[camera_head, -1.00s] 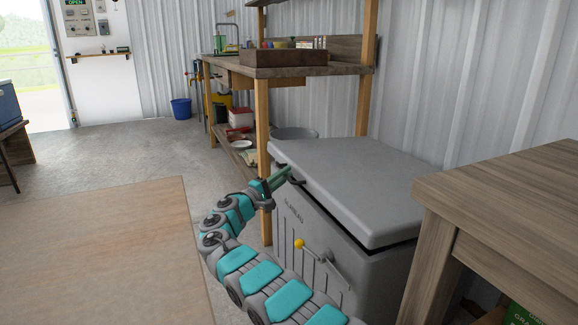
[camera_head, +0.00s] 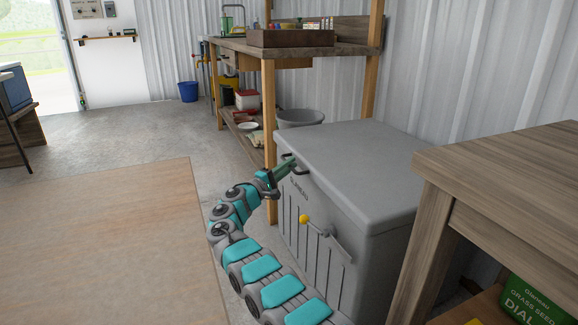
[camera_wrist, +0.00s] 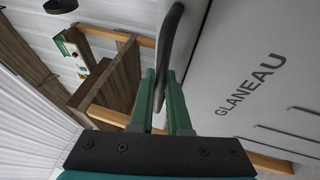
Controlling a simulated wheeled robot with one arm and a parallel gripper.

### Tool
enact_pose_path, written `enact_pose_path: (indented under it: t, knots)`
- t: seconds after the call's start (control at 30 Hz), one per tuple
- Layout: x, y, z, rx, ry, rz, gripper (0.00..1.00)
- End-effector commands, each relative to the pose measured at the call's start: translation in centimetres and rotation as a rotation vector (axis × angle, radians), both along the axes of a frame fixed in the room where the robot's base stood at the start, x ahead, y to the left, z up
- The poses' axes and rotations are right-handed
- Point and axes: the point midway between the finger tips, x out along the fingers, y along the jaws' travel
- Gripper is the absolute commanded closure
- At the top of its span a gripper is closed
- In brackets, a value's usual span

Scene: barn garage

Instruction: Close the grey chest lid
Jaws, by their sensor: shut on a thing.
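The grey chest (camera_head: 325,245) stands right of centre in the head view, with a yellow-knobbed lever on its front. Its grey lid (camera_head: 355,165) lies level on the body, and no dark gap shows under its edge. My gripper (camera_head: 284,171) is at the lid's front left edge, shut on the dark handle (camera_head: 298,169). In the wrist view the green fingers (camera_wrist: 163,95) stand on either side of the curved handle (camera_wrist: 171,45). The chest front with GLANEAU lettering (camera_wrist: 250,85) fills the right of that view. The exact finger contact is partly hidden.
A wooden table (camera_head: 500,185) stands close to the chest's right. A pale wooden top (camera_head: 110,240) lies at the left. A workbench (camera_head: 300,52) and a grey tub (camera_head: 300,118) are behind. Concrete floor (camera_head: 140,128) is free at the back left.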

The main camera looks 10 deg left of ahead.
Motion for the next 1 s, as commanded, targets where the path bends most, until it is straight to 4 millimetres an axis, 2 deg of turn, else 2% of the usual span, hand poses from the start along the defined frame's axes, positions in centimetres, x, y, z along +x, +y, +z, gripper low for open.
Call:
enact_pose_path:
  t: [0.03,0.1,0.13,0.23,1.0]
  knots:
    - [0.13,-0.21,-1.41,0.000,0.019,-0.006,1.00]
    - [0.13,-0.20,-1.47,0.000,0.019,-0.006,1.00]
    - [0.14,-0.19,-1.53,-0.001,0.020,-0.005,0.82]
    - [0.14,-0.15,-1.48,-0.001,0.020,-0.004,0.73]
    - [0.06,0.04,-0.90,0.000,0.013,0.000,0.73]
